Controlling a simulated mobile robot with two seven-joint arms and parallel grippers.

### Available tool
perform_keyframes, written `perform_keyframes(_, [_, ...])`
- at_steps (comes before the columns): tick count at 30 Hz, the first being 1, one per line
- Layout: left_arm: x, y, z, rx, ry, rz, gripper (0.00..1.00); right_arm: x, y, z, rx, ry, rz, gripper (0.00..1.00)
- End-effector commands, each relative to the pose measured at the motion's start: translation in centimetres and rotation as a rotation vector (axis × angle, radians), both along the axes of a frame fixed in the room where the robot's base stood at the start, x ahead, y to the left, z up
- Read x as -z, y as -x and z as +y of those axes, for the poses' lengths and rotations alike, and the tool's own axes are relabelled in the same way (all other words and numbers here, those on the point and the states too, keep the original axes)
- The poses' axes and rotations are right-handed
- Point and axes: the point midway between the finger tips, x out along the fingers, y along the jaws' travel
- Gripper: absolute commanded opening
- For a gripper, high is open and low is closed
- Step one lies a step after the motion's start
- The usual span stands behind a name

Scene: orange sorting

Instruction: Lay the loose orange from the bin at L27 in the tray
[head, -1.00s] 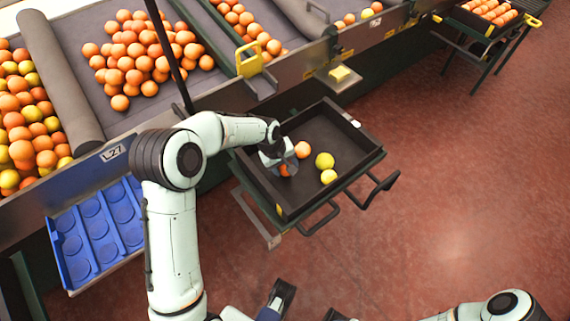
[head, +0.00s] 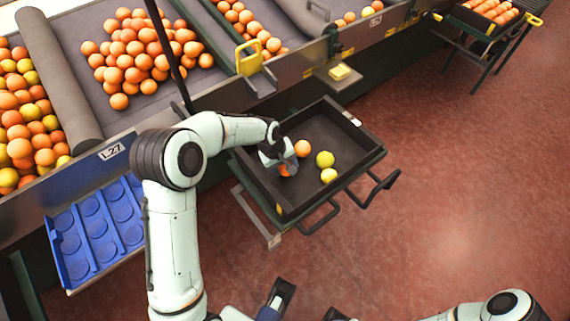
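The dark open bin (head: 355,134) holds two oranges and two yellow-green fruits. One orange (head: 297,157) lies at its left side, and another orange (head: 285,170) is partly hidden under my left gripper (head: 287,163). The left gripper is low in the bin with its grey fingers over that orange; I cannot tell whether they have closed on it. The blue tray (head: 104,249) with round recesses is at left, below the L27 label (head: 111,151); its visible recesses look empty. My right arm shows at the lower right edge; its gripper's state is unclear.
Yellow-green fruits (head: 325,159) (head: 328,175) lie right of the oranges in the bin. A conveyor (head: 60,20) with heaped oranges runs behind. Red floor is clear at right.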

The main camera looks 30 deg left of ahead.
Motion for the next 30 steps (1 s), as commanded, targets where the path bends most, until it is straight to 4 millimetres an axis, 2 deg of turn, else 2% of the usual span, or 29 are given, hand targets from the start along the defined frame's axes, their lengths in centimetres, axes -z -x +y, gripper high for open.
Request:
perform_keyframes(11, [0.35,-0.01,-0.02,0.0,0.0,0.0,0.24,0.23,0.03,0.0,0.0,0.0,0.001,0.64])
perform_keyframes(12, [0.35,0.0,-0.01,0.0,0.0,0.0,0.62,0.23,0.03,0.0,0.0,0.0,0.001,0.64])
perform_keyframes(14, [0.34,-0.01,0.0,0.0,0.0,0.0,0.82,0.23,0.03,0.0,0.0,0.0,0.001,0.64])
perform_keyframes(15, [0.34,-0.01,0.0,0.0,0.0,0.0,0.85,0.23,0.03,0.0,0.0,0.0,0.001,0.64])
perform_keyframes(21, [0.4,0.05,0.03,0.0,0.0,0.001,0.85,0.23,0.03,0.0,0.0,0.0,0.001,0.64])
perform_keyframes(23, [0.44,0.08,0.04,-0.001,0.0,0.002,1.0,0.23,0.03,0.0,0.0,0.0,0.001,0.64])
perform_keyframes(30, [0.59,0.19,0.07,-0.001,-0.001,0.007,1.0,0.24,0.03,0.01,0.0,0.0,0.001,0.64])
